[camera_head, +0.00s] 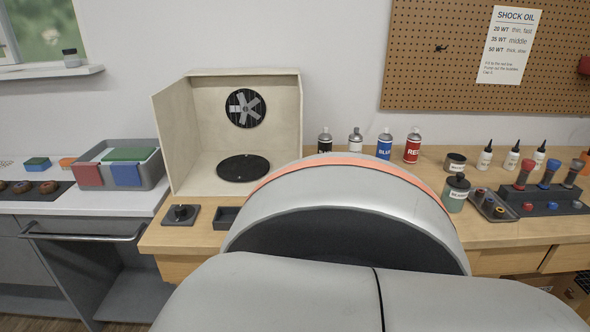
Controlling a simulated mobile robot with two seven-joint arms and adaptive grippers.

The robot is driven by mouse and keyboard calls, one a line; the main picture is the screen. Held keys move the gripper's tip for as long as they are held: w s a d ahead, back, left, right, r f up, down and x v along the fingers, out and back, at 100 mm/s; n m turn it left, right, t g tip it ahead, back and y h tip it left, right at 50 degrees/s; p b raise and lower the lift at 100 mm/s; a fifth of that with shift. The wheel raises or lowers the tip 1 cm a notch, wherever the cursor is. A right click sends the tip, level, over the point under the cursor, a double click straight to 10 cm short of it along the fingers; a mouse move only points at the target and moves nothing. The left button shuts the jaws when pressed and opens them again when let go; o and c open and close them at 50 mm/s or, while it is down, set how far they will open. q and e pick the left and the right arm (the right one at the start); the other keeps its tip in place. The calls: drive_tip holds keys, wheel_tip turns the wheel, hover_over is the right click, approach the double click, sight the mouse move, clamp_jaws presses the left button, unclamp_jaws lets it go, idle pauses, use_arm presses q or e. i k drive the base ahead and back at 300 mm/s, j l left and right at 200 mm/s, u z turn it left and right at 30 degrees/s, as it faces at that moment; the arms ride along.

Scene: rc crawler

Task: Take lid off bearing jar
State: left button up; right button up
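A greenish jar (454,196) with a dark lid (458,180) and a small knob stands upright on the wooden bench at the right. Its lid sits on it. A shorter dark tin (455,163) with a pale label stands behind it. Both labels are too small to read surely, so I cannot tell for certain which one is the bearing jar. Neither of my grippers shows. A large grey arm link of mine with an orange stripe fills the lower middle and hides the bench's centre, its edge close to the greenish jar in the picture.
A tray (493,212) of small parts and a dark rack (543,207) holding shocks stand right of the jar. Spray cans, including a red one (412,147), and dropper bottles line the back. A spray booth (176,140) and grey bin (152,174) are left.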

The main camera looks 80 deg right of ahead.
sight(458, 181)
drive_tip(key=z, duration=3.85)
